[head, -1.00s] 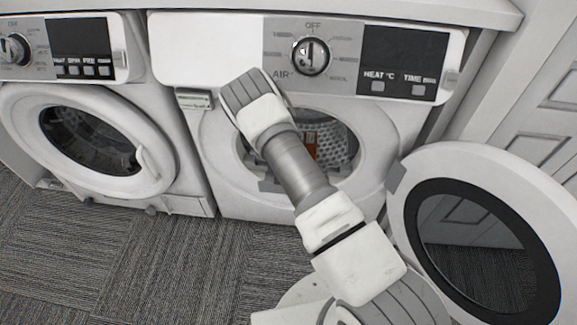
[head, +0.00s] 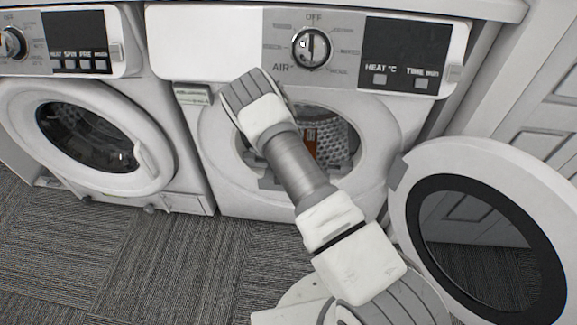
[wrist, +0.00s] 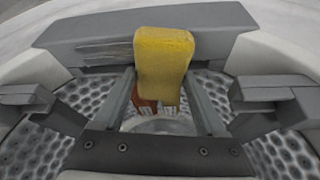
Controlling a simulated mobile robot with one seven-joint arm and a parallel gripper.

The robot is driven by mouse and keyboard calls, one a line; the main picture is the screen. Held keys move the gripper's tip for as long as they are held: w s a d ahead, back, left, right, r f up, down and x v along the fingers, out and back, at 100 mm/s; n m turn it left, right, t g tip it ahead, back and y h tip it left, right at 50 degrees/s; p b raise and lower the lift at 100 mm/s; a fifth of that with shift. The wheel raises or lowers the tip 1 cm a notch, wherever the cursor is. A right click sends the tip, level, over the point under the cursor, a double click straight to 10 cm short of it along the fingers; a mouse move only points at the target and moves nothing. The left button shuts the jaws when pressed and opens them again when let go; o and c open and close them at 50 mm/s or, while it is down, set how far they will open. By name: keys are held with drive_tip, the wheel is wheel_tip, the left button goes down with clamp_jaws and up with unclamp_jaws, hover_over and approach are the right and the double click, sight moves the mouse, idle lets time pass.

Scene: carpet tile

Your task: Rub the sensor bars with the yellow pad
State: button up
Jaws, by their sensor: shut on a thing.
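The yellow pad (wrist: 163,62) is in my gripper (wrist: 161,78), between its two dark grey fingers, in the wrist view. Thin metallic sensor bars (wrist: 106,50) run side by side along a grey housing (wrist: 225,22) ahead of the fingers. The pad overlaps the right part of the bars in this view; whether it touches them I cannot tell. In the head view my arm reaches across the open dryer (head: 215,150), and my gripper and the pad cannot be made out behind it. The perforated drum (head: 338,140) shows past the arm.
An orange-red item (head: 311,142) is inside the drum, also visible below the pad in the wrist view (wrist: 150,104). The dryer's open round door (head: 535,190) stands at the right. A closed washer (head: 160,165) is at the left. Carpet (head: 130,255) in front is clear.

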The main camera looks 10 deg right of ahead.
drive_tip(key=shift+f, duration=0.1)
drive_tip(key=shift+s+a+f+b, duration=0.1)
drive_tip(key=shift+s+b, duration=0.35)
drive_tip(key=shift+s, duration=0.15)
drive_tip(key=shift+s+a+r+b, duration=0.1)
drive_tip(key=shift+s+a+b, duration=0.25)
drive_tip(key=shift+s, duration=0.3)
drive_tip(key=shift+s+a+r+b, duration=0.1)
drive_tip(key=shift+s+a+b, duration=0.05)
drive_tip(key=shift+s+b, duration=0.4)
drive_tip(key=shift+s+f, duration=0.1)
drive_tip(key=shift+s, duration=0.05)
